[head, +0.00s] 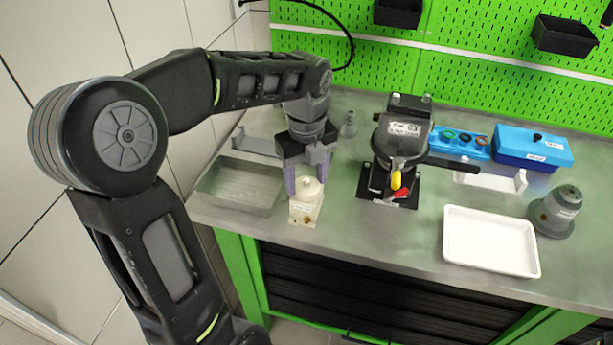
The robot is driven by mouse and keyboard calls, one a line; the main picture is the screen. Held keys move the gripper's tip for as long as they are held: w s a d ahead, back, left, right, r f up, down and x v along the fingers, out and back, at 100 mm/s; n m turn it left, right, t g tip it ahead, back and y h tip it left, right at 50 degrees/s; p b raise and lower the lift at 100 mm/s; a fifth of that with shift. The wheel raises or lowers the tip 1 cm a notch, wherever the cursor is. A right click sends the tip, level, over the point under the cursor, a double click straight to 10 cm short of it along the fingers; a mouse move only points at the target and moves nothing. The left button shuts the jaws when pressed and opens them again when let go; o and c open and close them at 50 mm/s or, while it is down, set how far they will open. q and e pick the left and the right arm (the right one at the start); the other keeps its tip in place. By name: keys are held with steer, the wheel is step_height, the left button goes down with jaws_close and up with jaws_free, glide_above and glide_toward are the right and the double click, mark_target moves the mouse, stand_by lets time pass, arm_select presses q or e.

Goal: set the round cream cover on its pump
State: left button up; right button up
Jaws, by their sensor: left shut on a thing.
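The round cream cover (309,186) has a small knob on top and sits between the fingers of my left gripper (307,184). My left gripper points down and is shut on the cover. Directly below is a cream, box-like pump body (304,211) near the front edge of the bench. The cover is over the top of this body, and I cannot tell whether it rests on it or hangs just above. The fingers partly hide the cover's sides. My right gripper is not in view.
A grey metal tray (209,196) lies left of the pump. A black machine (402,135) with yellow and red handles stands to the right. Farther right are a white tray (452,262), a grey conical part (556,211) and a blue box (535,148). Bench surface between machine and white tray is clear.

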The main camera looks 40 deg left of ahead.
arm_select(q)
steer(key=shift+f, duration=0.15)
steer(key=o, duration=1.6)
steer(key=shift+c, duration=0.2)
step_height(320, 180, up, 8)
steer(key=shift+f+b, duration=0.1)
steer(key=shift+b, duration=0.25)
